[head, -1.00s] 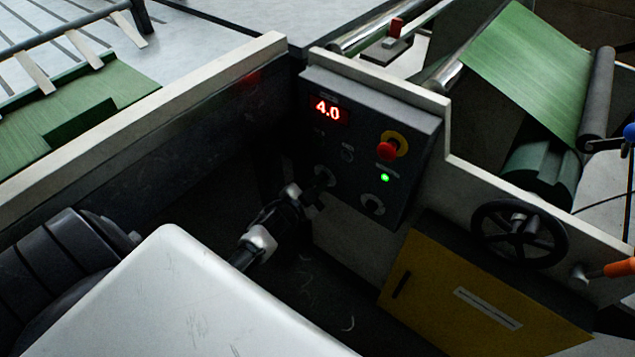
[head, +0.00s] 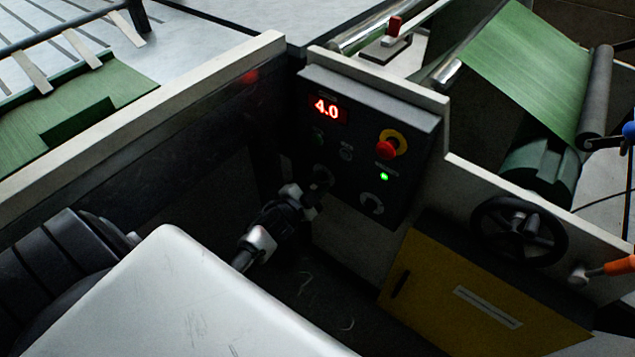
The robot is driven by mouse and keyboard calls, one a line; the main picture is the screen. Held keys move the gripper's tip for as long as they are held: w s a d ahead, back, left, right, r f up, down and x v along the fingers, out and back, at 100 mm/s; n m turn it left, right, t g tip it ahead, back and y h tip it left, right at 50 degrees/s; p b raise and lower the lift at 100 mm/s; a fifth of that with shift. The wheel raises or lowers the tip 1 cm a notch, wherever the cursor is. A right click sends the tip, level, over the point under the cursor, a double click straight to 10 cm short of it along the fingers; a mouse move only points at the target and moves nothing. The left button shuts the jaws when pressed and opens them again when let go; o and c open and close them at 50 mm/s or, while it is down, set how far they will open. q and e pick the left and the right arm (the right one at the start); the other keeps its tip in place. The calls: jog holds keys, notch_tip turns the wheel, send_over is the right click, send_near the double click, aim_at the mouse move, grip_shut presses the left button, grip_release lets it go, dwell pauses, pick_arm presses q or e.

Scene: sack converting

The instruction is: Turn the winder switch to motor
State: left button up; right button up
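The dark control panel (head: 412,130) stands on the pale machine frame, with a red 4.0 display (head: 327,109), a red stop button on a yellow ring (head: 388,149) and a lit green lamp (head: 384,177). Two round knobs sit low on the panel; the right one (head: 372,203) is clear to see. The left one is mostly hidden by my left gripper (head: 318,187), whose fingertips are at it. The labels are too small to read, so I cannot tell which is the winder switch. The fingers are too dark to tell open from shut. My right gripper is not in view.
A yellow cabinet door (head: 455,295) and a black handwheel (head: 519,232) are at the lower right. An orange-handled lever (head: 618,267) is at the right edge. A pale frame rail (head: 150,112) runs along the left. Green sacking (head: 527,70) runs over rollers behind.

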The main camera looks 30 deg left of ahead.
pick_arm(q)
jog(key=shift+o, duration=0.4)
jog(key=s, duration=1)
jog(key=shift+s+a, duration=0.4)
jog(key=shift+a, duration=0.05)
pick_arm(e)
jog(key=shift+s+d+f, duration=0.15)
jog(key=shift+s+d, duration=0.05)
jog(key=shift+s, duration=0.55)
pick_arm(q)
jog(key=shift+p, duration=0.3)
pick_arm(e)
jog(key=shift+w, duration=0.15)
